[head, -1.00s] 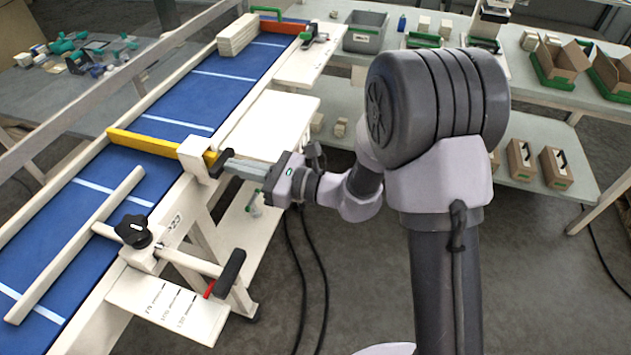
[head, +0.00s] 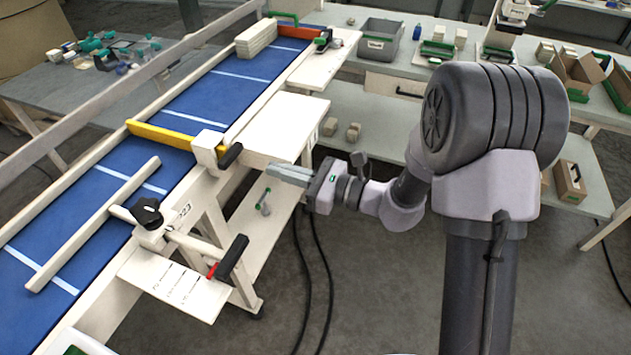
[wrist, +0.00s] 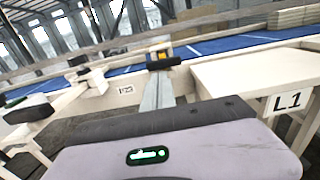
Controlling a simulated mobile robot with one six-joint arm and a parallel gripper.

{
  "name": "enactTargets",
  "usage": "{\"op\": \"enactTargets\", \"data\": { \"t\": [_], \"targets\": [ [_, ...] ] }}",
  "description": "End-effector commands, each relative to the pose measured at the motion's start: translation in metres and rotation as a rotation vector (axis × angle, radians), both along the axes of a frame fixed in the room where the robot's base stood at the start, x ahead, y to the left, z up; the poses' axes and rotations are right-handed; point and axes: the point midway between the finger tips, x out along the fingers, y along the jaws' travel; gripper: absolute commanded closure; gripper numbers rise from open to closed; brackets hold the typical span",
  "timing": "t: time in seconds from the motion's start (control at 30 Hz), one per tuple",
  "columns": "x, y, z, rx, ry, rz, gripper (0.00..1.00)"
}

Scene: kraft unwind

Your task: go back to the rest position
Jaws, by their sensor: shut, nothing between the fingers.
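My gripper (head: 290,174) is shut and empty in the head view. It hangs in the air to the right of the conveyor, in front of the white side shelf (head: 272,128). In the wrist view the closed fingers (wrist: 158,92) point toward the conveyor's near rail. A yellow bar (head: 175,135) lies across the blue belt (head: 105,205), with a black handle (head: 231,155) at its near end. The fingertips are apart from this handle.
A black knob (head: 147,212) and a black-and-red lever (head: 231,258) stick out from the conveyor's near side. A stack of pale boards (head: 256,38) sits at the belt's far end. A grey bin (head: 379,42) stands on the back bench. Open floor lies below my arm.

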Motion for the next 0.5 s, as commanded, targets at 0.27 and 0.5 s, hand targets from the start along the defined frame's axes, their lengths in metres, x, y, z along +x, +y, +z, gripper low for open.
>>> {"op": "enactTargets", "data": {
  "t": [0.27,0.5],
  "targets": [
    [-0.019,-0.053,0.0,-0.001,0.003,-0.001,1.0],
    [-0.03,-0.054,0.007,-0.027,-0.022,0.037,1.0]
  ]
}}
